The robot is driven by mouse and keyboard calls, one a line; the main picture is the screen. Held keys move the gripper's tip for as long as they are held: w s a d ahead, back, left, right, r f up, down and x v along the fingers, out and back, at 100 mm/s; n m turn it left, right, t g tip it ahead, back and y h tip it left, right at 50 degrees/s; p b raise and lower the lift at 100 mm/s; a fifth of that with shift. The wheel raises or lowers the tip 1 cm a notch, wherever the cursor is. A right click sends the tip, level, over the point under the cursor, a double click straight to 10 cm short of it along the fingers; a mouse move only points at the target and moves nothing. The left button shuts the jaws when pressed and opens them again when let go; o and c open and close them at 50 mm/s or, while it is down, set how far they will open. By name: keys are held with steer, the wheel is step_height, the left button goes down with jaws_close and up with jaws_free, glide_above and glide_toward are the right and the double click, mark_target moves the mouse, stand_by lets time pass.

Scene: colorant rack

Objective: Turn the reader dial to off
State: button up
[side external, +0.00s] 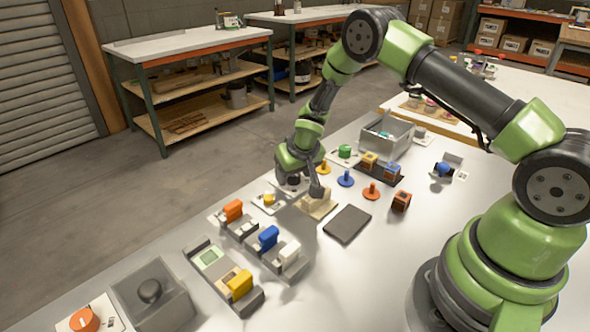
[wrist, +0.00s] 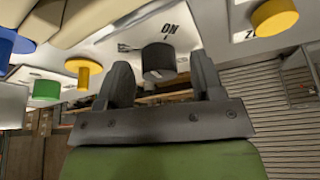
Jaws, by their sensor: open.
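A black round dial (wrist: 158,62) sits on a white plate (wrist: 208,28) marked "ON" in the wrist view. More lettering beside the dial is partly hidden. I take this to be the reader dial; no name for it is readable. My gripper (wrist: 162,80) is open, with one finger on each side of the dial in the picture. I cannot tell whether the fingers touch it. In the side view my gripper (side external: 303,186) is low over the table, and the dark dial (side external: 293,180) shows partly behind it.
A yellow knob (side external: 269,198) on a white plate and a beige block (side external: 318,205) lie close by. Yellow, blue (side external: 346,179) and orange pegs stand to the right. A dark flat pad (side external: 348,224) and colored blocks in holders are nearer. A grey bin (side external: 386,137) stands behind.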

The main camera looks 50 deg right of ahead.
steer(key=v, duration=1)
steer(key=w+d+m+g, duration=0.1)
steer(key=m, duration=0.1)
steer(key=w+m+g, duration=0.1)
steer(key=m, duration=0.1)
steer(key=w+d+m+g, duration=0.1)
steer(key=m, duration=0.1)
steer(key=shift+w+d, duration=0.15)
steer(key=shift+d, duration=0.2)
steer(key=shift+w+a+m+g, duration=0.1)
steer(key=shift+w+m+g, duration=0.15)
steer(key=shift+m, duration=0.35)
steer(key=shift+m+g+y, duration=0.45)
steer(key=shift+m+y, duration=0.25)
steer(key=shift+m, duration=0.2)
steer(key=f, duration=0.6)
steer(key=a+f, duration=0.1)
steer(key=f, duration=0.2)
steer(key=shift+w+f, duration=0.1)
steer(key=shift+w, duration=0.05)
steer(key=shift+c, duration=0.4)
